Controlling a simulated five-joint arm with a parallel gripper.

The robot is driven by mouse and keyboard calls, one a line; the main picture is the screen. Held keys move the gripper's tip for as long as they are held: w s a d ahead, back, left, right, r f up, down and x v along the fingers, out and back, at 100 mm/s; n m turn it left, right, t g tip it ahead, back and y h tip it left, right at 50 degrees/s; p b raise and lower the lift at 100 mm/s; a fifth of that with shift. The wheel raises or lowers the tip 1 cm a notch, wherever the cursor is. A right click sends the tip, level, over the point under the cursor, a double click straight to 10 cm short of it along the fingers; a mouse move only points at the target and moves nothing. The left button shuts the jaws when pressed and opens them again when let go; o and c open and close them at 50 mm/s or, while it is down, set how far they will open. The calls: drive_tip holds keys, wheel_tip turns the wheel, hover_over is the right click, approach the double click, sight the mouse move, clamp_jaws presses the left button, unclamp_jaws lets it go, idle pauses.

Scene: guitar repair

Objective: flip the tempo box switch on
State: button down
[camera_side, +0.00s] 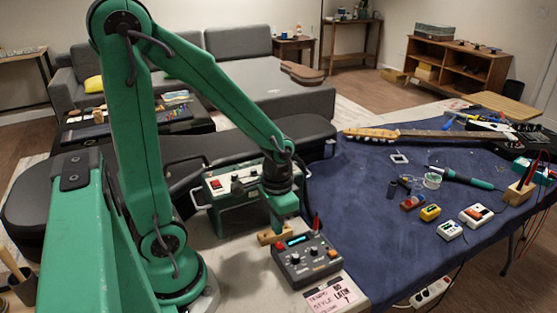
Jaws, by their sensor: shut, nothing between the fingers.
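The tempo box appears to be the dark grey box (307,262) near the front centre, with a lit blue display, several knobs and an orange-red button. I cannot make out its switch position. My gripper (274,236) is shut and empty, pointing down just behind the box's back left corner. The picture does not show clearly whether its tips touch the box. A pink card (331,297) with handwritten words, including tempo and style, lies in front of the box.
A green-framed unit (235,190) with a red switch stands behind my gripper. A blue cloth (370,235) covers the table to the right, carrying a guitar neck (405,134), small pedals (476,215) and a soldering iron (467,178). Thin red-tipped items (317,222) stand behind the box.

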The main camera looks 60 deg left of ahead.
drive_tip(key=shift+r, duration=1.9)
drive_tip(key=shift+r, duration=0.15)
wheel_tip(320, 180, up, 13)
drive_tip(key=s+d+t, duration=0.2)
drive_tip(key=t, duration=0.3)
drive_tip(key=shift+s+d+f+t, duration=0.2)
drive_tip(key=shift+s+d+t, duration=0.05)
drive_tip(key=shift+d+t, duration=0.1)
